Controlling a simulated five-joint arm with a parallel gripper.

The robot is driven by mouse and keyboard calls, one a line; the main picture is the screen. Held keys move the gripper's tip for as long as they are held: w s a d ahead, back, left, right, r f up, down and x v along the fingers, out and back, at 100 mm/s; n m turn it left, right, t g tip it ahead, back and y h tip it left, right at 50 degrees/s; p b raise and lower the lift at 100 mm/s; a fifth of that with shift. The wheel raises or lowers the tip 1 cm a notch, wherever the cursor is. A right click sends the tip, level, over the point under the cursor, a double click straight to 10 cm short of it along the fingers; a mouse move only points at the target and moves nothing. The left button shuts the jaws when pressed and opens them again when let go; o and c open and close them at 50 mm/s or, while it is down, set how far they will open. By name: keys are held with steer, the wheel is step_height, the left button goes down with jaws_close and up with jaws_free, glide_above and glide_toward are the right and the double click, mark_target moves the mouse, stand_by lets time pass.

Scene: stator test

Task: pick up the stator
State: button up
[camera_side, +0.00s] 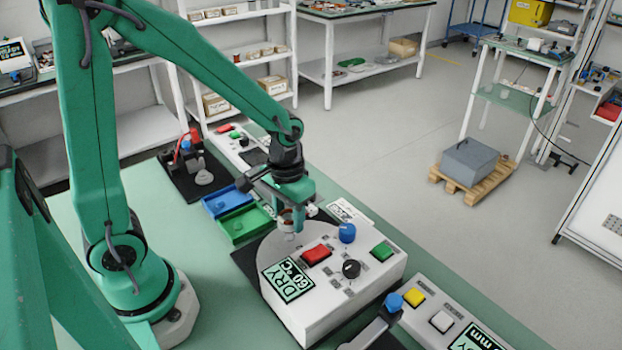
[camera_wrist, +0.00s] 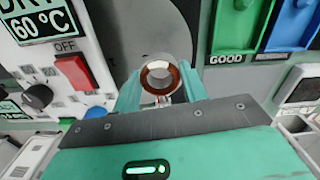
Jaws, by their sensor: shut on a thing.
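The stator (camera_wrist: 160,76) is a small ring with copper windings and a pale metal rim. In the wrist view it sits between the two green fingers of my gripper (camera_wrist: 160,92), which is shut on it. In the side view my gripper (camera_side: 290,222) points down over the back of the white dryer box (camera_side: 330,306), and the copper of the stator (camera_side: 286,214) shows small at the fingertips. I cannot tell whether the stator touches the surface under it.
The dryer box carries a red switch (camera_side: 316,254), a blue knob (camera_side: 347,233) and a black knob (camera_side: 351,269). A green bin (camera_side: 245,224) and a blue bin (camera_side: 226,201) stand left of my gripper. Another control box (camera_side: 440,318) is at the front right.

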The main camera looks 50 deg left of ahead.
steer(key=s+d+r, duration=0.2)
steer(key=d, duration=0.1)
steer(key=s+d+r, duration=0.1)
steer(key=d+r, duration=0.1)
steer(key=s+d+r, duration=0.2)
steer(key=d, duration=0.1)
steer(key=shift+s+d+r, duration=0.1)
steer(key=shift+s+d, duration=0.2)
steer(key=shift+d, duration=0.05)
steer(key=shift+w+a, duration=0.1)
steer(key=shift+a, duration=0.05)
stand_by(0.4)
steer(key=shift+w+a, duration=0.2)
steer(key=shift+a, duration=0.35)
steer(key=shift+n, duration=0.7)
steer(key=shift+s+a+f, duration=0.2)
steer(key=shift+a+f, duration=0.65)
steer(key=shift+a, duration=2.5)
steer(key=shift+s+a+f, duration=0.25)
steer(key=shift+a+f, duration=0.55)
steer(key=shift+a, duration=2.5)
steer(key=shift+s+a+f, duration=0.2)
steer(key=shift+a+f, duration=0.65)
steer(key=shift+a, duration=2.5)
steer(key=shift+f, duration=0.15)
steer(key=shift+f, duration=2.25)
